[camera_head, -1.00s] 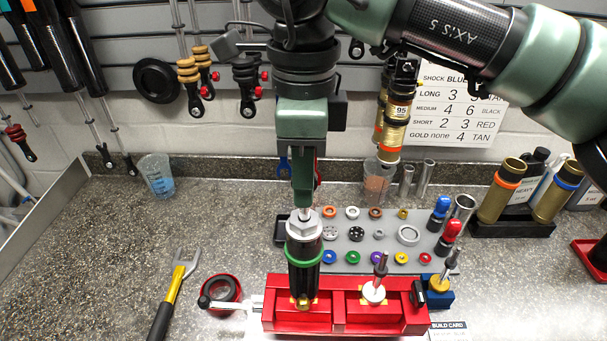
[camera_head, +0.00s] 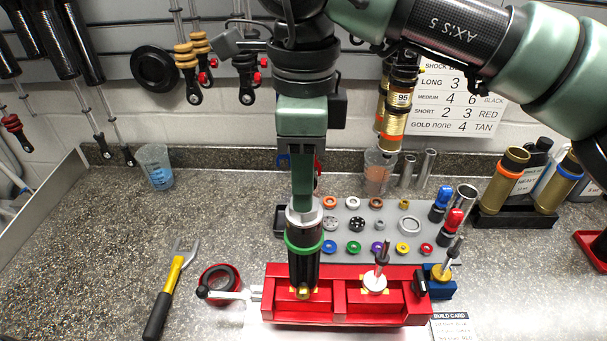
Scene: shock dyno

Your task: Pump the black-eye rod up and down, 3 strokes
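A black shock body with a green band (camera_head: 303,262) stands upright in the left bay of the red vise (camera_head: 388,313). My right gripper (camera_head: 303,202) points straight down at the top of this body, its fingers right at the silver cap. It appears shut on the black-eye rod's upper end; the eye and rod are hidden by the fingers and the cap. A white piston on a short shaft (camera_head: 375,281) stands in the vise's right bay. My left gripper is not in view.
A grey parts mat (camera_head: 345,236) with coloured rings lies behind the vise. A yellow-handled wrench (camera_head: 172,285) and a red dish (camera_head: 220,277) lie to the left. A cup of blue fluid (camera_head: 156,168) stands at the back left. The left counter is mostly clear.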

